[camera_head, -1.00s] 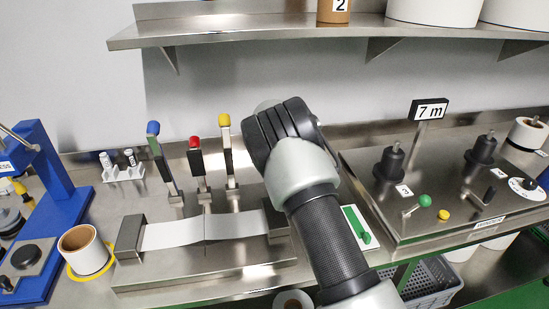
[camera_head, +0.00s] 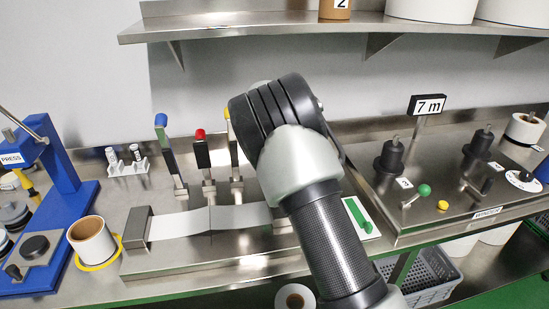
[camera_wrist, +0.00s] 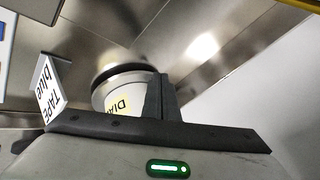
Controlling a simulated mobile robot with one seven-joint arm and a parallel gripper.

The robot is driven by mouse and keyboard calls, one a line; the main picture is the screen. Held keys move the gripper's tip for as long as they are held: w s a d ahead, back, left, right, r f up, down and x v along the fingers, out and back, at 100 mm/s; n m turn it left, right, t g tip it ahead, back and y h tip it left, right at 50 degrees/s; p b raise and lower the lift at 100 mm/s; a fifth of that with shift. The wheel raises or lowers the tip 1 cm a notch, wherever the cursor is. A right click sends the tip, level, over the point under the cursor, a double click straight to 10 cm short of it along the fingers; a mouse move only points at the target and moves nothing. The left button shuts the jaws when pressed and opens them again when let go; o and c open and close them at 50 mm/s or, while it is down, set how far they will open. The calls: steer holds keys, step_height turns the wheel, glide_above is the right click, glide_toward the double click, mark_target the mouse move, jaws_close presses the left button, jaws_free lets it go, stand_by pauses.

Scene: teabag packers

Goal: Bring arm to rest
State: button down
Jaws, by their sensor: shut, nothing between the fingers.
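My arm (camera_head: 335,235) reaches up through the middle of the head view, its dark joint in front of the workbench and wall. My gripper is hidden there. In the wrist view my gripper (camera_wrist: 160,88) shows its dark fingers together, with nothing seen between them. Beyond the fingers is a white round thing (camera_wrist: 112,92) with a yellow label, partly covered by them. I cannot tell whether they touch it.
Three levers, blue (camera_head: 160,120), red (camera_head: 200,134) and yellow-topped (camera_head: 227,112), stand left of my arm. A blue press (camera_head: 60,165) is far left. A steel panel (camera_head: 410,222) with knobs is right. A shelf (camera_head: 260,27) runs above. A "TAPE blue" sign (camera_wrist: 45,88) is near my gripper.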

steer(key=s+d+r+n+y+p, duration=0.1)
steer(key=s+d+r, duration=0.2)
steer(key=s+r, duration=0.4)
steer(key=s+d+r+n+g+p, duration=0.1)
steer(key=s+d+r, duration=0.2)
steer(key=s+r, duration=0.4)
steer(key=s+d+r+n+y+p, duration=0.1)
steer(key=s+d+r, duration=0.2)
steer(key=s+r, duration=0.4)
steer(key=s+d+r+n+h+p, duration=0.1)
steer(key=s+d+n, duration=0.1)
steer(key=s, duration=1.1)
steer(key=s+d+r+n+p, duration=0.1)
steer(key=s+d+n, duration=0.2)
steer(key=s, duration=1.1)
steer(key=shift+s+d+r+n+g+h+p, duration=0.2)
steer(key=shift+r+n+g+h+p, duration=0.15)
steer(key=shift+n, duration=0.25)
